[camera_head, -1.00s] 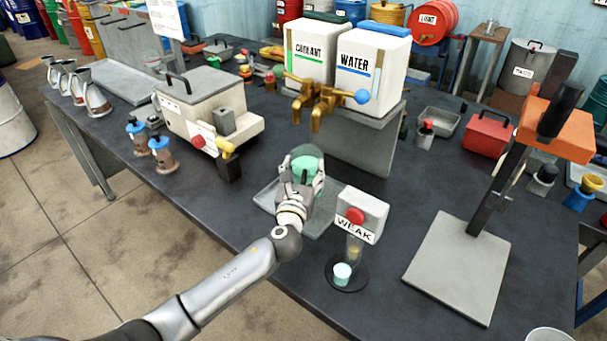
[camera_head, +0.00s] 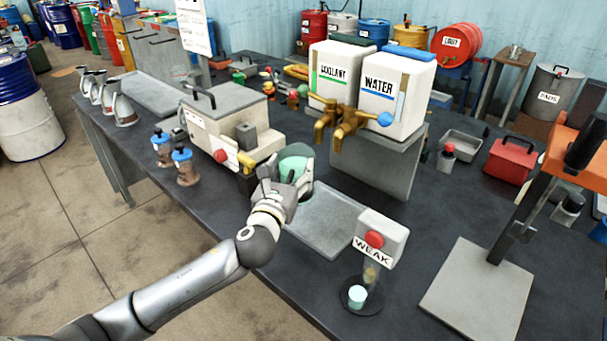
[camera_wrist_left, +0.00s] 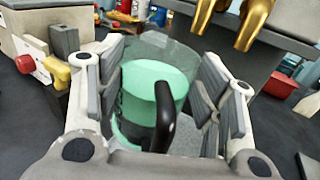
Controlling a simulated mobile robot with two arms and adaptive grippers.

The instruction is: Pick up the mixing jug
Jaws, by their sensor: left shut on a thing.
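The mixing jug (camera_head: 297,160) is a clear vessel with pale green liquid and a dark handle. In the left wrist view the jug (camera_wrist_left: 150,85) sits between the two fingers, its black handle facing the camera. My left gripper (camera_head: 285,180) is shut on the jug, one finger on each side. The jug is at the left end of the grey tray (camera_head: 330,225); I cannot tell whether its base is clear of the surface. My right gripper is not in view.
The coolant tank (camera_head: 332,72) and water tank (camera_head: 393,95) stand behind on a grey stand, with brass taps (camera_head: 345,125). A beige machine (camera_head: 225,120) is close on the left. A box labelled WEAK (camera_head: 381,238) stands at the tray's right.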

